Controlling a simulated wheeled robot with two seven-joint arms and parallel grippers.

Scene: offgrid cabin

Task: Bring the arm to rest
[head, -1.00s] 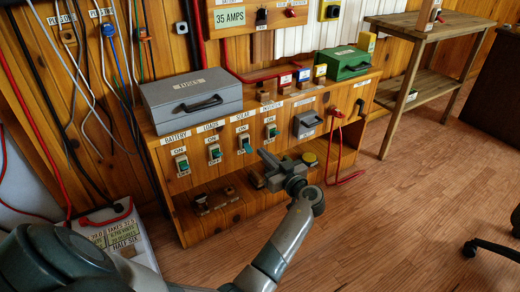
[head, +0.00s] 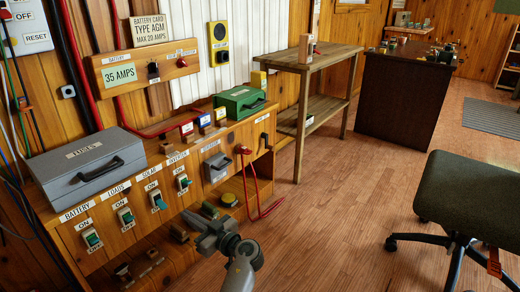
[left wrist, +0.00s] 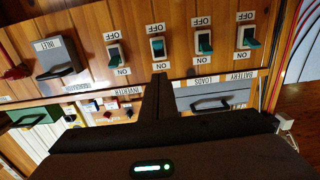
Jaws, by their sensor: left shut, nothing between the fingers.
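My left gripper (head: 206,230) is in front of the wooden switch panel (head: 105,258), low and apart from the switches as far as I can tell. Its fingers are shut and empty; in the left wrist view the closed fingers (left wrist: 157,90) point at the panel. The panel carries a row of green-levered switches, labelled battery (head: 92,239), loads (head: 126,216), solar (head: 158,202) and inverter (head: 184,184). They show upside down in the left wrist view. My right gripper is not in view.
A grey fuses box (head: 82,175) and a green case (head: 240,102) sit on top of the panel. A red cable (head: 268,211) hangs at its right end. A wooden shelf table (head: 320,60) stands beyond. An office chair (head: 470,195) is at right. Open floor (head: 340,230) lies between.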

